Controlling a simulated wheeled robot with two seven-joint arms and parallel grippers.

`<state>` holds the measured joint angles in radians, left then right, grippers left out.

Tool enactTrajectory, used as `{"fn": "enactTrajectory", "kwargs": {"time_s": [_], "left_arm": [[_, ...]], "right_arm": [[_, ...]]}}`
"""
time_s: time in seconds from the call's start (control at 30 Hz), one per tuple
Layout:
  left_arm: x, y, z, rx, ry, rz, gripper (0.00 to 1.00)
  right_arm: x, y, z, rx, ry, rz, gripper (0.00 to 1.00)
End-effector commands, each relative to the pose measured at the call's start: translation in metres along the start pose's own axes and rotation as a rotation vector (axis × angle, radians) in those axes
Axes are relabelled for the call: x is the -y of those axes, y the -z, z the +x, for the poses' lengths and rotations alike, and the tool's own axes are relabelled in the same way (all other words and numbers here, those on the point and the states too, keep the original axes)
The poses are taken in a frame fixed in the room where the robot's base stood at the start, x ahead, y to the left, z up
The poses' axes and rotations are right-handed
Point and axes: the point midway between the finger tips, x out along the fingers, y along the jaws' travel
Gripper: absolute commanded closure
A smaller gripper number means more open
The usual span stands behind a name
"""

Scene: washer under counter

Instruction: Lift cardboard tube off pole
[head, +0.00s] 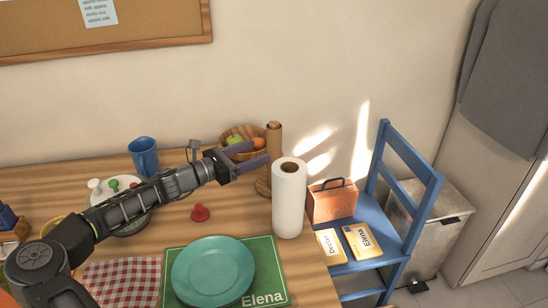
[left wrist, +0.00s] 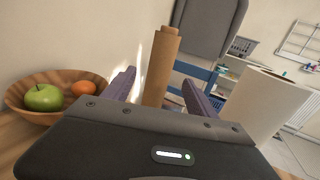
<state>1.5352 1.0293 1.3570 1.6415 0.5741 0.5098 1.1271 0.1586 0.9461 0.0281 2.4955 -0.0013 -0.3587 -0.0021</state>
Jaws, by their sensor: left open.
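The brown cardboard tube (head: 273,138) stands upright on a stand with a round wooden base (head: 264,187) near the back of the table. My right gripper is not in view.
A white paper roll (head: 289,205) stands close in front of the tube, to its right. A wooden fruit bowl (head: 231,142) is just behind left. A blue chair (head: 372,232) holds an orange box (head: 332,204). A teal plate (head: 212,272) lies in front.

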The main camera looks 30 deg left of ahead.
Motion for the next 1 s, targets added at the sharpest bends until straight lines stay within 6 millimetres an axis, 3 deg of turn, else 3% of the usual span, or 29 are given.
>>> {"fn": "enactTrajectory", "kwargs": {"time_s": [0.3, 0.43, 0.77, 1.0], "left_arm": [[0.001, 0.060, 0.001, 0.001, 0.000, -0.004, 0.33], [0.001, 0.057, 0.012, 0.001, 0.002, 0.001, 0.33], [0.000, 0.057, 0.014, 0.000, 0.001, 0.000, 0.33], [0.001, 0.056, 0.043, 0.002, 0.003, -0.001, 0.33]], "right_arm": [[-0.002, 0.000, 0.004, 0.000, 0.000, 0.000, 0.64], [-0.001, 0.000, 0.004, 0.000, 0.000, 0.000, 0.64], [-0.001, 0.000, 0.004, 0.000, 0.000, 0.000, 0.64], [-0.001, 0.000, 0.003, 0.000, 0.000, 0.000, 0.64]]}}
